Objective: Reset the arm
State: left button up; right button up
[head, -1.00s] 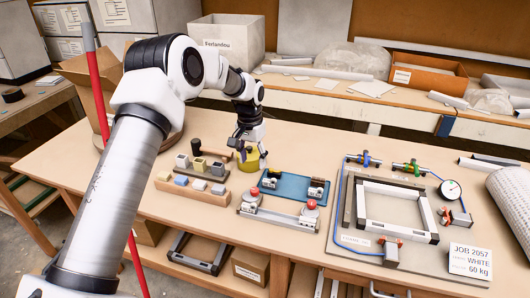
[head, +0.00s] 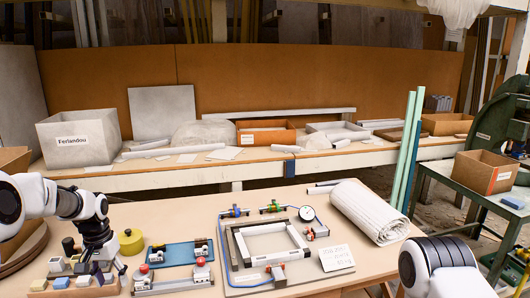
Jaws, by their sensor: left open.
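My left gripper (head: 98,262) is at the lower left of the head view, pointing down over or beside the wooden block holders (head: 75,283); I cannot tell if it touches them. It is open and seems to hold nothing. A yellow round object (head: 131,242) stands just right of it. My right arm shows only as a white and black link at the bottom right; its gripper is outside the picture. A white frame (head: 272,243) lies in a fixture on a grey plate (head: 238,287), with blue tubing and a round gauge (head: 306,213).
A blue tray (head: 178,254) and a bar with two red knobs (head: 172,281) lie between gripper and plate. A white roll (head: 370,212) lies right of the plate. A dark green machine (head: 500,125) and a cardboard box (head: 486,172) stand at far right.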

pick_arm(q)
jog(key=s+d+f+m+g, duration=0.15)
jog(key=s+d+f, duration=0.25)
jog(key=s+f, duration=0.55)
jog(key=s+d+f+g, duration=0.3)
jog(key=s+d+f, duration=0.2)
jog(key=s+f, duration=0.4)
jog(key=s+d+f+t, duration=0.2)
jog(key=s, duration=0.7)
jog(key=s+d+f+n+t, duration=0.1)
jog(key=s+d+f+t, duration=0.2)
jog(key=s, duration=0.6)
jog(key=shift+d+f, duration=0.2)
jog(key=shift+d, duration=0.15)
